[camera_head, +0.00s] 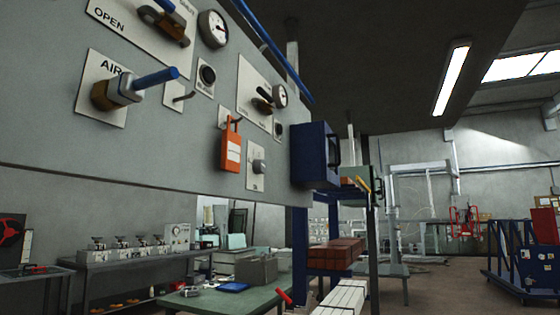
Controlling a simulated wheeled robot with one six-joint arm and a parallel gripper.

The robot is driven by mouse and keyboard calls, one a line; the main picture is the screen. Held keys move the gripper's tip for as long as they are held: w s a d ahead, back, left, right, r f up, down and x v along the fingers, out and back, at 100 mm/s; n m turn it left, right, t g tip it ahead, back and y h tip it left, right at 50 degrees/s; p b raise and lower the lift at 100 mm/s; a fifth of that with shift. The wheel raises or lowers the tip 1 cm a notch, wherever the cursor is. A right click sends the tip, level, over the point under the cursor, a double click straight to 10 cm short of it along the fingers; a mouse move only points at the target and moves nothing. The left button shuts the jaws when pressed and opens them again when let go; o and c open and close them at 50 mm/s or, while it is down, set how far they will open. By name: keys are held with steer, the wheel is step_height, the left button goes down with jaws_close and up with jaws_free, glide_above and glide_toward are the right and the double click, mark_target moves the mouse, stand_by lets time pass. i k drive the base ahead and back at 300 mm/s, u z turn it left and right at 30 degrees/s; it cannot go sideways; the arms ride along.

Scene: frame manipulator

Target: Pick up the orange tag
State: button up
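The orange tag (231,150) hangs on the grey panel (60,140) in the head view, right of centre on the panel. It has a loop at its top and a white label on its face. It looks upright, hanging close to the panel surface. What it hangs from is too small to tell. My gripper is not visible in this view.
Left of the tag, a blue-handled valve (125,88) marked AIR sticks out from the panel. Gauges (213,28) and a small knob (258,166) are nearby. A dark blue box (310,155) stands at the panel's right end. A green table (225,300) stands below.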

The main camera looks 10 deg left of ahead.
mark_target(231, 141)
steer(key=z, duration=0.05)
steer(key=i, duration=0.95)
steer(key=u, duration=0.2)
